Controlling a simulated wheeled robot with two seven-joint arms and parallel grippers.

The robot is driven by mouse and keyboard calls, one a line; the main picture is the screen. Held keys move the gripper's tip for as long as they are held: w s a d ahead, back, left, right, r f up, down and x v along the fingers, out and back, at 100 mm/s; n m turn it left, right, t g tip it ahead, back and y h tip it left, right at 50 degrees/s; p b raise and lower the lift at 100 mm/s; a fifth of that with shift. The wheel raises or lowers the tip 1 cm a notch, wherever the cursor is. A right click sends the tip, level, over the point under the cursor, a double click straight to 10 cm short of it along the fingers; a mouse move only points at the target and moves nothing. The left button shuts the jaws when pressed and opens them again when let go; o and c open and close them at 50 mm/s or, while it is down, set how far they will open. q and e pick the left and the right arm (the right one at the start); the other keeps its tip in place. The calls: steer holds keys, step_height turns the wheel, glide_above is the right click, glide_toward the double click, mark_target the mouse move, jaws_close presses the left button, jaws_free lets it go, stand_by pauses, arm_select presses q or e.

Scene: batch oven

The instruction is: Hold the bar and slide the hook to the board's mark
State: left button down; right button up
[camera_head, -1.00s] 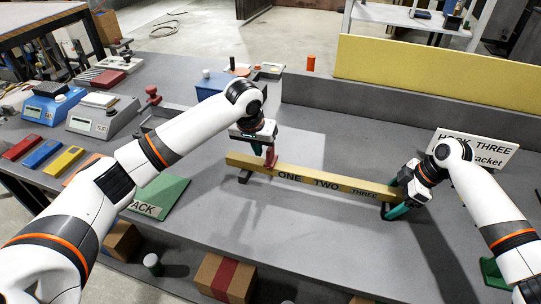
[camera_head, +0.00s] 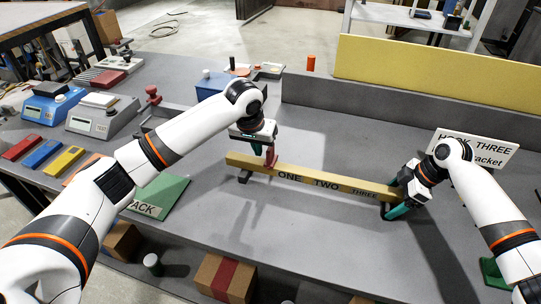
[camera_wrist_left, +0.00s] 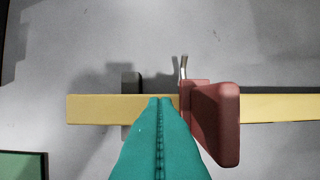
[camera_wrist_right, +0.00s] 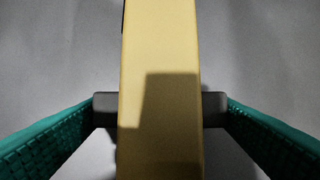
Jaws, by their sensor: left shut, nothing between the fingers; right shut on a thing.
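The yellow bar (camera_head: 310,180) lies across the bench on dark supports, with ONE, TWO and THREE along its front. The red hook (camera_head: 270,158) sits on the bar left of ONE; in the left wrist view the hook (camera_wrist_left: 215,123) shows a metal prong. My left gripper (camera_wrist_left: 160,100) is shut and empty, its tips over the bar just left of the hook. My right gripper (camera_head: 396,207) is shut on the bar's right end, its fingers at the ends of a grey support (camera_wrist_right: 214,108) beneath it. The white board (camera_head: 480,148) reads HOOK THREE; my right arm hides part.
A green PACK panel (camera_head: 165,193) lies left of the bar. A blue box (camera_head: 212,84), scales and coloured blocks stand at the left. A yellow panel (camera_head: 420,75) stands behind a low grey wall. The bench in front of the bar is clear.

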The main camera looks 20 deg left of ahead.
stand_by(0.3)
arm_select(q)
steer(key=shift+d, duration=13.8)
steer(key=shift+a, duration=0.65)
step_height(320, 180, up, 7)
